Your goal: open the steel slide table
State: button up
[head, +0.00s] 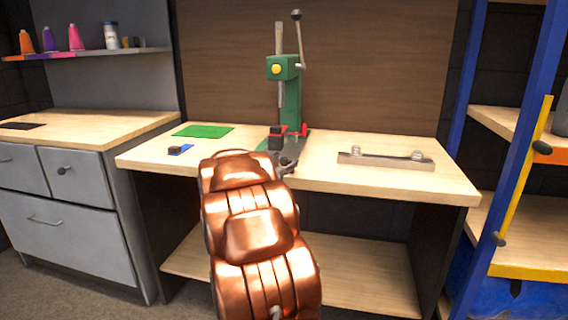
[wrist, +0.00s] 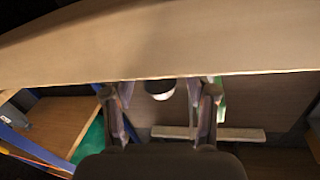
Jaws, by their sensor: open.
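A long, low steel piece (head: 385,161) with two short round knobs lies on the right part of the wooden bench top (head: 335,145); it looks like the slide table. My gripper (head: 288,163) is partly hidden behind my copper arm in the head view, over the bench near its front edge, left of the steel piece and before the green press. In the wrist view my gripper (wrist: 160,100) is open, its two fingers apart. A pale round object (wrist: 160,89) shows between them; I cannot tell whether it is touched. A pale bar (wrist: 225,133) lies beyond the fingers.
The green press (head: 287,90) with a lever stands at the bench's back middle. A green mat (head: 204,131) and a small blue-and-black item (head: 180,149) lie left. A blue-framed shelf rack (head: 505,150) stands right, drawers (head: 70,230) left. The bench around the steel piece is clear.

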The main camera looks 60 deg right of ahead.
grip_shut()
dwell(0.4)
